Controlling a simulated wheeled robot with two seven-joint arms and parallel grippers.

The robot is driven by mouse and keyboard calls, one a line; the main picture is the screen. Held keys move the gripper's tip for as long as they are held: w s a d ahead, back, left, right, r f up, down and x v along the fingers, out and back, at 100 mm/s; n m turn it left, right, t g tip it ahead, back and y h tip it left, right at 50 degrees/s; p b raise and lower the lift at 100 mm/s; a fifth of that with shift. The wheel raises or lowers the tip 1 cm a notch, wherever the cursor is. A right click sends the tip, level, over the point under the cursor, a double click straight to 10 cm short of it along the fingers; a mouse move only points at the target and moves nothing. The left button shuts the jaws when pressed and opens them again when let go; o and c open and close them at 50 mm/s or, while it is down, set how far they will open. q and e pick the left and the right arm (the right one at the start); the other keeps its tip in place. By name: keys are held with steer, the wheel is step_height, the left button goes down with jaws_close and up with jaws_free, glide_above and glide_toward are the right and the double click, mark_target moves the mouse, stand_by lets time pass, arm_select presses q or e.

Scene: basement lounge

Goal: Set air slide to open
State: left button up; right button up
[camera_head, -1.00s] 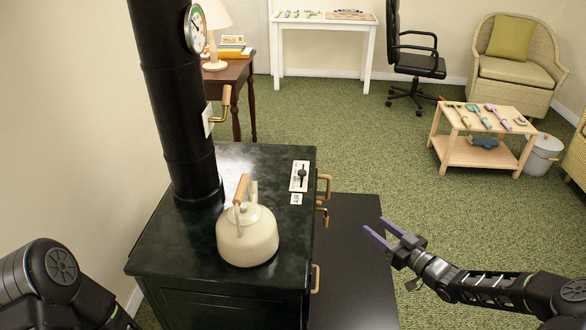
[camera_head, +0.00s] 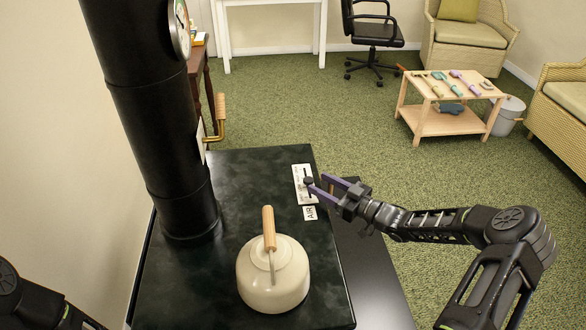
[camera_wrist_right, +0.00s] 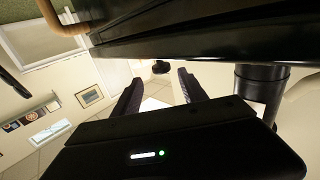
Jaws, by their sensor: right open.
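The air slide is a white plate (camera_head: 297,171) on the dark stove top near its right edge, with a small black knob (camera_head: 308,181) on a dark slot. A label reading AIR (camera_head: 310,213) lies just below the plate. My right gripper (camera_head: 318,183) is open, with its purple-grey fingertips at the knob; I cannot tell whether they touch it. In the right wrist view, a dark round knob (camera_wrist_right: 161,67) shows just beyond and between the two spread fingers (camera_wrist_right: 160,88). My left gripper is out of view; only part of that arm shows at lower left.
A cream kettle (camera_head: 273,275) with a wooden handle stands on the stove top (camera_head: 230,235), below the slide. The black stovepipe (camera_head: 160,130) rises at left. A low wooden table (camera_head: 432,124) with tools stands farther back. Green carpet is open beyond the stove.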

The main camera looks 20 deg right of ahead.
mark_target(300, 183)
steer(key=shift+w+a, duration=0.35)
steer(key=shift+a, duration=0.15)
steer(key=x, duration=0.7)
steer(key=shift+s, duration=0.1)
jaws_close()
steer(key=shift+f, duration=0.1)
stand_by(1.0)
